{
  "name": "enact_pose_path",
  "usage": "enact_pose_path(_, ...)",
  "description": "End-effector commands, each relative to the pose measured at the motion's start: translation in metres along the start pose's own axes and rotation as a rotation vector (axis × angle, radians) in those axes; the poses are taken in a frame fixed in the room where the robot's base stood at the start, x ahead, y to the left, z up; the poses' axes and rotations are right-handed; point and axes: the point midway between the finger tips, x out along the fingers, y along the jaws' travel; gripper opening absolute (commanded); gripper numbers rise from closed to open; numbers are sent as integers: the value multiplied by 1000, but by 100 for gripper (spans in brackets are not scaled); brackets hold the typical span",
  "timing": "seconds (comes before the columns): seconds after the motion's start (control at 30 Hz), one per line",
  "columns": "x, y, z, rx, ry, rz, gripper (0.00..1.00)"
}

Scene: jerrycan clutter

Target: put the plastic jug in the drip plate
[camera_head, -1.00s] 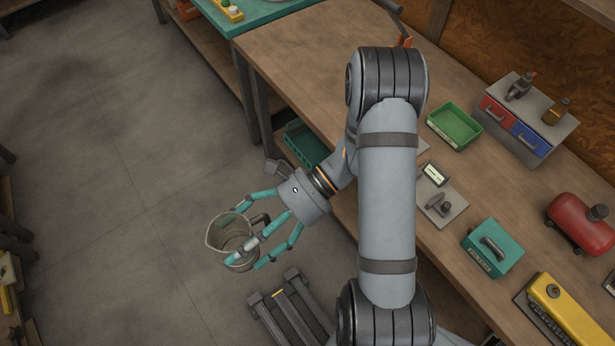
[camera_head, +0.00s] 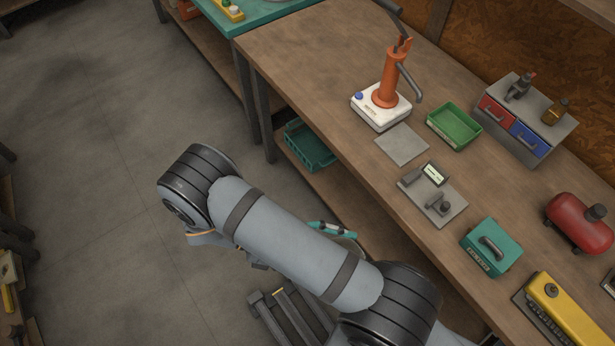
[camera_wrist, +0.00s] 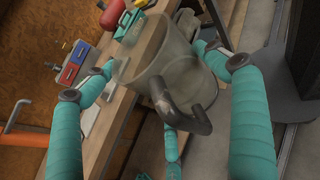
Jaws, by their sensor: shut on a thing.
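The plastic jug (camera_wrist: 150,62) is a translucent, greyish open vessel with a dark handle. In the wrist view it sits between the teal fingers of my gripper (camera_wrist: 158,78), which is shut on it. In the head view my arm hides most of the gripper; a teal finger (camera_head: 335,230) shows beside the bench's front edge, and the jug is almost wholly hidden. A thin grey square plate (camera_head: 401,145), which looks like the drip plate, lies flat and bare on the bench, beyond and to the right of the gripper.
Around the plate on the wooden bench (camera_head: 290,60) stand an orange pump on a white base (camera_head: 380,108), a green tray (camera_head: 454,126) and a grey scale-like device (camera_head: 433,195). A teal box (camera_head: 491,247) is nearer. A teal crate (camera_head: 308,147) sits on the lower shelf.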

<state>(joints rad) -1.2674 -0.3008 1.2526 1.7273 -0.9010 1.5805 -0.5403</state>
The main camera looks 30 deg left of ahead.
Motion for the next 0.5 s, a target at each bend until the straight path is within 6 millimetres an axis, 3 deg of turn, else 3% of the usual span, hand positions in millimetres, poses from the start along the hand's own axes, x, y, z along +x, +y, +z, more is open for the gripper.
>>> enact_pose_path(0.1, -13, 56, -5, -87, 1, 212, 58)
enact_pose_path(0.3, -48, 136, -11, -209, 2, 508, 58)
enact_pose_path(0.5, -71, 171, -14, -267, 1, 646, 58)
